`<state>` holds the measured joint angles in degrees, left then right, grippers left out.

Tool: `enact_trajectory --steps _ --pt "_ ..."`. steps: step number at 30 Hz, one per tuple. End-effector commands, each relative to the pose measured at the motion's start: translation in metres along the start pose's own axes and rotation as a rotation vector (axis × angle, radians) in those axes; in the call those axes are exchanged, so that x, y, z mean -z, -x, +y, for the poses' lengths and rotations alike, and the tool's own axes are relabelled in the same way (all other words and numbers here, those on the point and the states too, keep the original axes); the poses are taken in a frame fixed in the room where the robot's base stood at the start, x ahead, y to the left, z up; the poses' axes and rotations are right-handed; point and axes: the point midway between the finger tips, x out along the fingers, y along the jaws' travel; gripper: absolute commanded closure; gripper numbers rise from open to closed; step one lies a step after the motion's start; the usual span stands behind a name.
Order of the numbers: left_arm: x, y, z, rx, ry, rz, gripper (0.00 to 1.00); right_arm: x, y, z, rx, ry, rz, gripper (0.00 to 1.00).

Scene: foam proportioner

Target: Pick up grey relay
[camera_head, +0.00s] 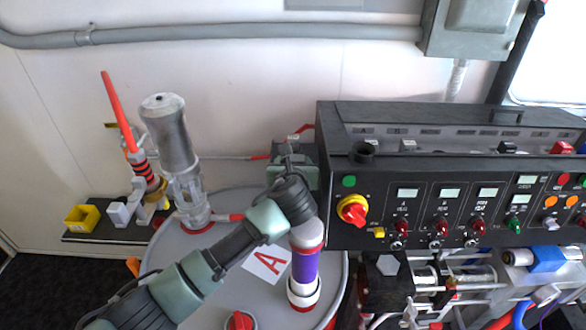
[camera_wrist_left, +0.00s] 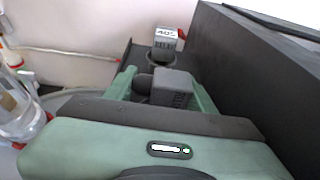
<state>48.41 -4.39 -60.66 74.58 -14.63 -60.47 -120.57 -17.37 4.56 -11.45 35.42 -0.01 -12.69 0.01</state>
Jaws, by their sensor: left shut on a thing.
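A grey relay (camera_wrist_left: 173,87) with lettering on its face sits between the green fingers of my left gripper (camera_wrist_left: 163,86) in the left wrist view. The gripper is shut on it. In the head view my left gripper (camera_head: 292,168) is beside the left end of the black control console (camera_head: 350,215), and I cannot make out the held relay there. A second grey relay (camera_wrist_left: 166,40) with a white-and-red top label stands just beyond the gripper in the left wrist view. My right gripper is not in view.
The console's dark side wall (camera_wrist_left: 250,75) rises close to the right of the gripper. A grey drum lid (camera_head: 200,262) with a clear-and-grey cylinder (camera_head: 172,135) lies left. A yellow bin (camera_head: 82,218) stands far left. A conduit (camera_head: 250,35) crosses the wall.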

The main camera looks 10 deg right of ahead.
Motion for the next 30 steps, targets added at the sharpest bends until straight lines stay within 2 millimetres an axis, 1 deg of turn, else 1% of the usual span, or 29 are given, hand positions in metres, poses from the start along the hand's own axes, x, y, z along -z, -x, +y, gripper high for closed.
enact_trajectory --steps 8,11,13,17,27,30 --pt "-0.005 0.002 0.0 0.0 0.0 -0.003 0.86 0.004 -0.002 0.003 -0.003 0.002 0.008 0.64" --pt "-0.013 0.004 0.0 0.001 0.002 -0.004 0.86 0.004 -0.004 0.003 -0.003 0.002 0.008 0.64" --pt "-0.021 0.008 0.0 0.0 0.002 -0.006 0.86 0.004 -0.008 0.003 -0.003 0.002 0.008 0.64" --pt "-0.044 0.017 0.0 0.002 0.002 -0.008 0.86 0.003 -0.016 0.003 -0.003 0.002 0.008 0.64" --pt "-0.121 0.05 -0.001 0.001 0.001 -0.008 0.86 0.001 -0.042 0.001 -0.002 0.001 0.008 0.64" --pt "-0.14 0.058 -0.001 0.001 0.0 -0.006 0.86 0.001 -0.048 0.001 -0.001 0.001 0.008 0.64"
